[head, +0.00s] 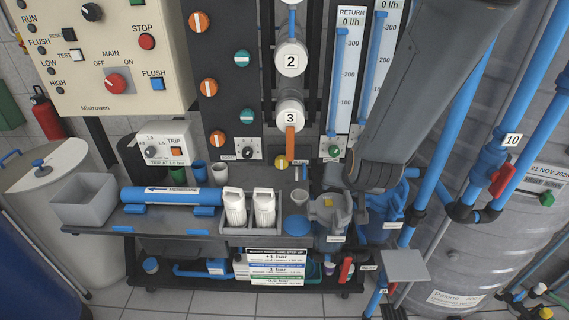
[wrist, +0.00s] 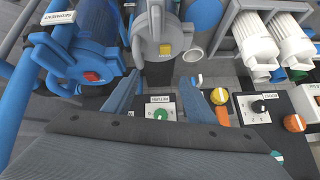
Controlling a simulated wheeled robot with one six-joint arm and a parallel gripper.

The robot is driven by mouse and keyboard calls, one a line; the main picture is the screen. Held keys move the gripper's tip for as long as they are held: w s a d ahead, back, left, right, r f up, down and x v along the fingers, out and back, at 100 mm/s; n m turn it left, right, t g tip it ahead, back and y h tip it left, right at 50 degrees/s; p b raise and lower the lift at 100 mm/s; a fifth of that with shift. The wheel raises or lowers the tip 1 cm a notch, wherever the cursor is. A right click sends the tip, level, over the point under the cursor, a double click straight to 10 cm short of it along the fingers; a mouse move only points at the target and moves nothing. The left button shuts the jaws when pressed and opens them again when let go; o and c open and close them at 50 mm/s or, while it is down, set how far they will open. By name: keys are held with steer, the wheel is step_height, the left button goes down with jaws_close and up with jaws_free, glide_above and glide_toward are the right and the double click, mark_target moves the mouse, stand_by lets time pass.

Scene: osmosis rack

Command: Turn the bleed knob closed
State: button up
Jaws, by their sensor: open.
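In the wrist view my gripper (wrist: 163,88) is open. A green knob (wrist: 160,113) on a small white plate shows between its two fingers, and they do not visibly touch it. The plate's label is too small to read surely, so I cannot tell which knob is the bleed knob. The same green knob (head: 334,151) shows in the head view under the RETURN flow tube. A black knob (wrist: 259,106) and a yellow knob (wrist: 219,96) sit to its right in the wrist view. In the head view my arm hides the fingers.
A blue filter housing (wrist: 75,55) with a red button and a grey housing (wrist: 155,30) with a yellow button stand close beyond my fingers. White cartridges (head: 235,207) stand in a tray. Blue pipes (head: 440,160) run on the right.

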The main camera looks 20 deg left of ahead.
steer(key=w+a+t+y, duration=0.1)
steer(key=w+a+t, duration=0.15)
steer(key=a, duration=0.65)
steer(key=t+y, duration=0.1)
steer(key=t, duration=0.2)
glide_toward(282, 164)
steer(key=shift+p+x, duration=1.4)
steer(key=shift+x, duration=2.7)
steer(key=c, duration=1)
steer(key=shift+c, duration=0.2)
